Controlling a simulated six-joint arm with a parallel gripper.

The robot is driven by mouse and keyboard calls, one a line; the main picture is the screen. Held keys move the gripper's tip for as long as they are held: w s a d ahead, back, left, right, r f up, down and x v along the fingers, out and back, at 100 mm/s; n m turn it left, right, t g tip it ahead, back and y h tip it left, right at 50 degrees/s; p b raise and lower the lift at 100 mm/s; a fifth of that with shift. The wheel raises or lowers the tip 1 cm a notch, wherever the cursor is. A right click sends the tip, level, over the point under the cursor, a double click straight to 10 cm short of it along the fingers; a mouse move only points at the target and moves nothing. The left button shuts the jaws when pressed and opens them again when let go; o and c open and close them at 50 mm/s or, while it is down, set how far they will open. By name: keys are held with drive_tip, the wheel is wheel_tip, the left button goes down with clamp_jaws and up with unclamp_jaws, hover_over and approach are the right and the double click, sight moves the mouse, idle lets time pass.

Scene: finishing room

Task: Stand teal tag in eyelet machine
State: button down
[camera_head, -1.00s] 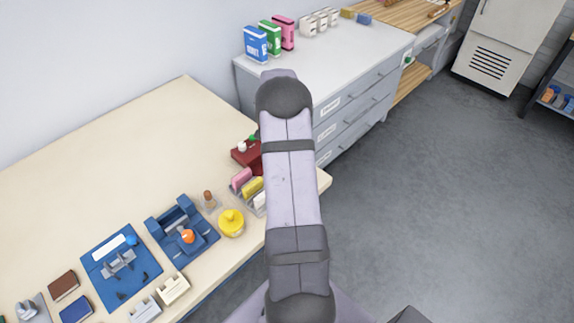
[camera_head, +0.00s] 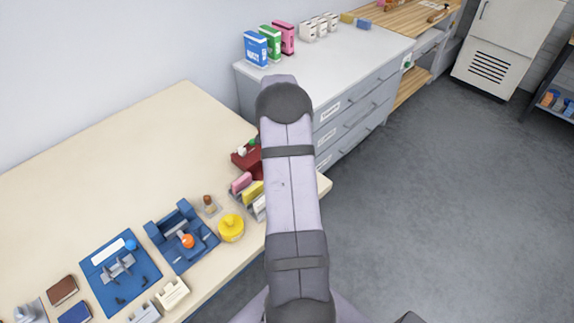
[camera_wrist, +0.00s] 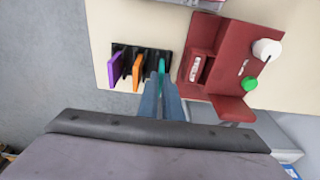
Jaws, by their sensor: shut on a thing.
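In the wrist view, my gripper (camera_wrist: 161,92) is shut on the teal tag (camera_wrist: 161,68), a thin upright piece at the right end of a black rack (camera_wrist: 126,48). I cannot tell whether the tag is still seated in its slot. A purple tag (camera_wrist: 115,69) and an orange tag (camera_wrist: 137,72) stand left of it in the rack. A red machine (camera_wrist: 225,45) with a white knob and a green button stands just right of the rack; it also shows in the head view (camera_head: 240,158), partly behind my arm. Which machine is the eyelet machine is not marked. The head view hides my gripper.
In the head view, pink, yellow and white pieces stand in a holder (camera_head: 259,214) near the red machine. The table's back left is clear.

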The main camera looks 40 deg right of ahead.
drive_tip(key=shift+r+p, duration=2.1)
drive_tip(key=shift+r, duration=1.35)
drive_tip(key=w+a+p, duration=0.1)
drive_tip(key=w, duration=0.6)
drive_tip(key=shift+w+a, duration=0.4)
drive_tip(key=shift+f, duration=0.3)
drive_tip(key=shift+f+b, duration=1.55)
drive_tip(key=shift+f, duration=1.15)
drive_tip(key=shift+f+b, duration=0.6)
drive_tip(key=shift+f, duration=0.05)
drive_tip(key=c, duration=2.2)
unclamp_jaws()
